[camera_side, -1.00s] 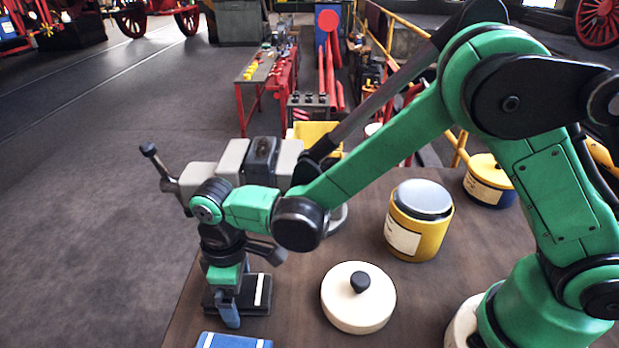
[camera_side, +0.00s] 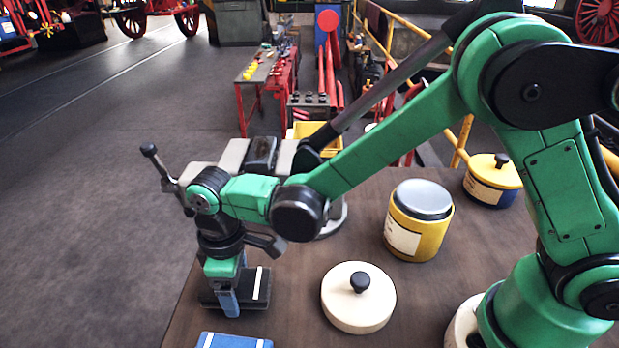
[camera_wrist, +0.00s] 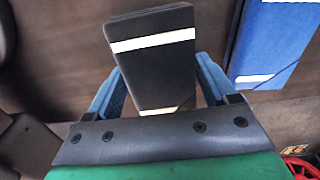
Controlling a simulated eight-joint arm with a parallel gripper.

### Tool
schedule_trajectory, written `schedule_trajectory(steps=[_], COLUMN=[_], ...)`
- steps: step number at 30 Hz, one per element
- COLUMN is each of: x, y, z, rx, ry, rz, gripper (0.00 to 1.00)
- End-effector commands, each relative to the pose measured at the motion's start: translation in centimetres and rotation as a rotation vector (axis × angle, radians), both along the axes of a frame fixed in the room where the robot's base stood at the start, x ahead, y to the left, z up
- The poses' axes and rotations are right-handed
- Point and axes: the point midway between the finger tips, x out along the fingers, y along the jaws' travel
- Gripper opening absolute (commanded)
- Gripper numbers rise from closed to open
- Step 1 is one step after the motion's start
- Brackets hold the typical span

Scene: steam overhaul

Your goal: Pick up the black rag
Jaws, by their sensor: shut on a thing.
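The black rag (camera_side: 261,284) is a flat, folded dark piece with a white stripe, near the table's left edge in the side view. My gripper (camera_side: 229,301) points down with its blue fingers at the rag. In the wrist view the rag (camera_wrist: 151,72) lies between the two blue fingers of my gripper (camera_wrist: 155,88), with white bands across it. The gripper is shut on it. The rag seems to be at or just above the table; the gap under it is hard to judge.
A blue folded piece (camera_side: 234,341) with a white stripe lies close by at the front; it also shows in the wrist view (camera_wrist: 275,42). A cream lidded pot (camera_side: 350,310), a yellow can (camera_side: 425,238) and a yellow-lidded pot (camera_side: 485,193) stand to the right. A grey vise (camera_side: 233,158) is behind my gripper.

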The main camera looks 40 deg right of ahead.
Motion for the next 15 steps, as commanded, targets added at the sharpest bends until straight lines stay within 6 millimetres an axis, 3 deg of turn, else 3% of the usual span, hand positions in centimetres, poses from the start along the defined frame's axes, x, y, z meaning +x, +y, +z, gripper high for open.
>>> schedule_trajectory(steps=[15], x=[-0.1], y=[0.0], z=[13.7], rx=[0.000], ry=[0.000], rz=[0.000], gripper=[0.26])
